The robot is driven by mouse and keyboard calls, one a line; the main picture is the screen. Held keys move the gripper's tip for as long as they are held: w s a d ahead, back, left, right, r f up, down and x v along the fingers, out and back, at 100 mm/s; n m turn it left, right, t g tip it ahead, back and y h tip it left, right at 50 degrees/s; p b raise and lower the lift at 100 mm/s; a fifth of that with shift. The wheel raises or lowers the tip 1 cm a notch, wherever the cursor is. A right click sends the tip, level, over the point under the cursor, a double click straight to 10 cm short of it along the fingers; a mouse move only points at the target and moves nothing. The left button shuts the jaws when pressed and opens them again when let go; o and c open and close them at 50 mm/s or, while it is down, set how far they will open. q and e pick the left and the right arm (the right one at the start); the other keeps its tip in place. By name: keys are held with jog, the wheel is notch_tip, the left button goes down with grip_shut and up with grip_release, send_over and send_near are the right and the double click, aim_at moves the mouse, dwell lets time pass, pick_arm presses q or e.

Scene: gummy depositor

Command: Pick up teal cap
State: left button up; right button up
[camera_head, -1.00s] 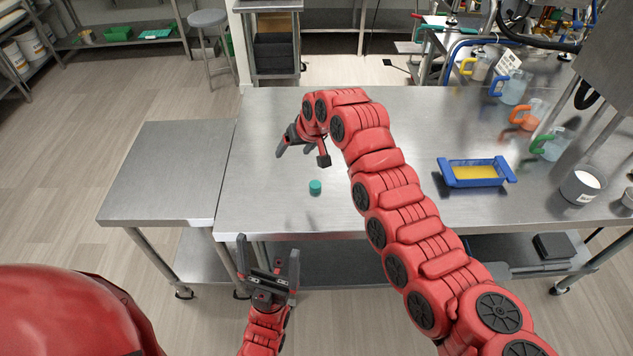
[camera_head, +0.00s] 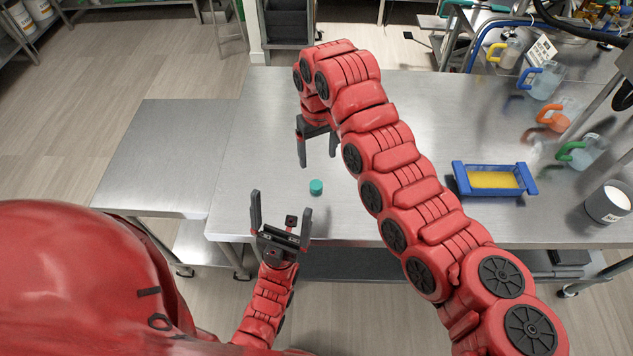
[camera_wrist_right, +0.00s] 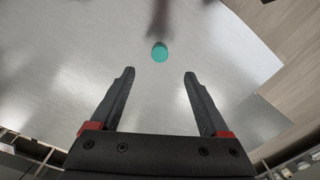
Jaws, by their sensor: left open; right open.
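The teal cap (camera_head: 316,187) stands on the steel table near its front edge, left of the middle. My right gripper (camera_head: 318,164) is open and empty, pointing down a little behind the cap. In the right wrist view the cap (camera_wrist_right: 160,52) lies beyond the two open fingertips (camera_wrist_right: 159,73), roughly centred between them and not touching them. My left gripper (camera_head: 280,216) is open and empty, at the table's front edge, in front of the cap and to its left.
A blue tray with yellow contents (camera_head: 456,180) sits right of my right arm. Several jugs, one with an orange handle (camera_head: 553,118), and a white-filled container (camera_head: 607,203) stand at the right. A lower side table (camera_head: 165,150) adjoins at left. The table around the cap is clear.

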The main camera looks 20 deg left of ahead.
jog(key=p, duration=0.2)
send_over(316, 184)
jog(key=f, duration=0.6)
jog(key=shift+s+d, duration=0.3)
jog(key=shift+d, duration=0.1)
jog(key=shift+f, duration=0.65)
jog(key=shift+w+a+f+p, duration=0.1)
jog(key=shift+f+p, duration=0.35)
jog(key=shift+p, duration=0.15)
jog(key=shift+w+a+f+p, duration=0.1)
jog(key=shift+a+f+p, duration=0.15)
jog(key=shift+f+p, duration=0.4)
jog(key=shift+w+f, duration=0.1)
jog(key=shift+f, duration=1.5)
grip_shut()
